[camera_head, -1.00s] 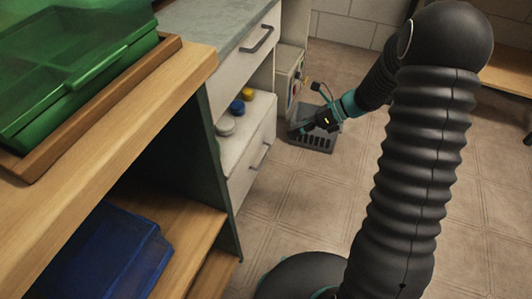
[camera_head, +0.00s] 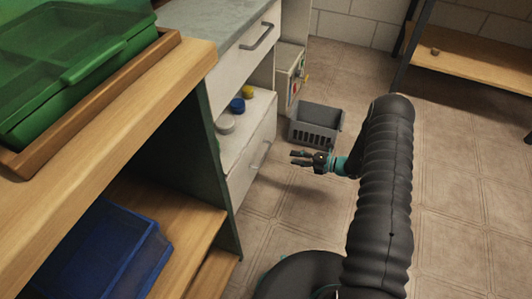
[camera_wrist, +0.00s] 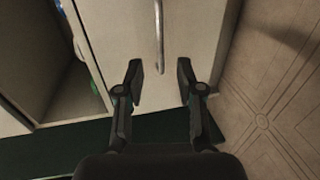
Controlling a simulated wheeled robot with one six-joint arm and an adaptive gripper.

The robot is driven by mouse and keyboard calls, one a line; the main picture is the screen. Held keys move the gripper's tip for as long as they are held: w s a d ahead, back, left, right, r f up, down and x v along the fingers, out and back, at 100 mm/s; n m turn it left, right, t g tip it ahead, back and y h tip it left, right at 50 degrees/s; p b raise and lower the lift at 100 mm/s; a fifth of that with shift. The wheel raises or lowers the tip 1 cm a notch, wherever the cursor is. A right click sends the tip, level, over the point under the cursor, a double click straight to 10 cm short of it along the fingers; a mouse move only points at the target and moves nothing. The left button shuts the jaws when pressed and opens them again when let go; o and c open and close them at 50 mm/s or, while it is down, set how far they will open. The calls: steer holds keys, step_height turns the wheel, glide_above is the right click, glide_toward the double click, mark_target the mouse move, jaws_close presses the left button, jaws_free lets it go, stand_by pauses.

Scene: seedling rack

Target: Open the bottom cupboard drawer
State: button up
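The bottom cupboard drawer (camera_head: 250,165) is a pale front low on the white cupboard and looks shut. Its metal bar handle (camera_head: 262,154) shows on the front. My gripper (camera_head: 297,158) is to the right of the handle and apart from it, pointing left towards the drawer. In the wrist view, the two fingers of my gripper (camera_wrist: 160,80) are spread with nothing between them. The handle (camera_wrist: 159,35) runs upright in that view, ahead of the fingertips and roughly in line with the gap. The drawer front (camera_wrist: 120,30) fills the middle of the picture.
A top drawer (camera_head: 250,50) with its own handle sits above an open shelf holding several round lids or jars (camera_head: 237,105). A grey basket (camera_head: 316,125) stands on the floor beyond my gripper. A wooden shelf unit (camera_head: 190,80) is close at left.

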mark_target(266, 152)
steer(key=x, duration=1.3)
steer(key=shift+a, duration=0.2)
jaws_close()
